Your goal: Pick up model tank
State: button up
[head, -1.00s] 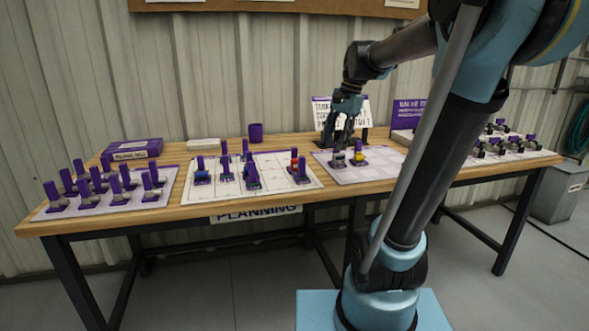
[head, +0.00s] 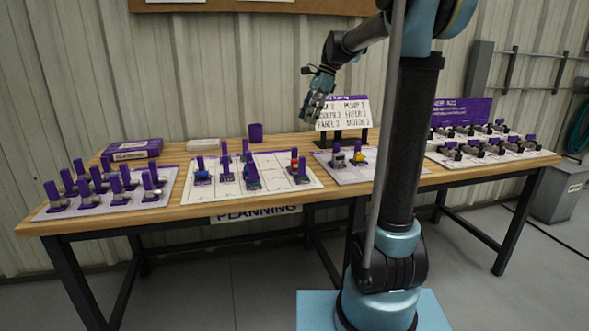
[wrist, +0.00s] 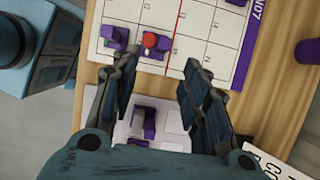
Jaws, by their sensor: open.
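No piece is clearly recognizable as the model tank. In the head view, a grey piece with a purple post (head: 338,158) and a yellow piece with a purple post (head: 358,158) stand on the right-hand pale mat (head: 385,178). My gripper (head: 314,110) is open and empty, high above the table between this mat and the gridded board (head: 225,203). In the wrist view, my open gripper (wrist: 160,65) has a purple-and-pale piece (wrist: 146,122) low between its fingers' bases. A red-topped piece (wrist: 149,41) stands on the board beyond the left fingertip.
Several purple-posted pieces stand on the gridded board and the left mat (head: 50,212). A purple cup (head: 256,133), a purple box (head: 131,149) and a text sign (head: 343,113) stand at the back. More pieces occupy the far-right mat (head: 470,158).

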send_near(294, 148)
jog(key=x, duration=0.5)
jog(key=shift+s+d, duration=0.1)
jog(key=shift+d, duration=0.1)
jog(key=x, duration=0.4)
jog(key=shift+w+a+f, duration=0.15)
jog(key=shift+w+a, duration=0.05)
jog(key=shift+w, duration=0.15)
jog(key=shift+s+a+f, duration=0.1)
jog(key=shift+a+f, duration=0.1)
jog(key=shift+f, duration=0.3)
jog(key=shift+c, duration=0.6)
grip_shut()
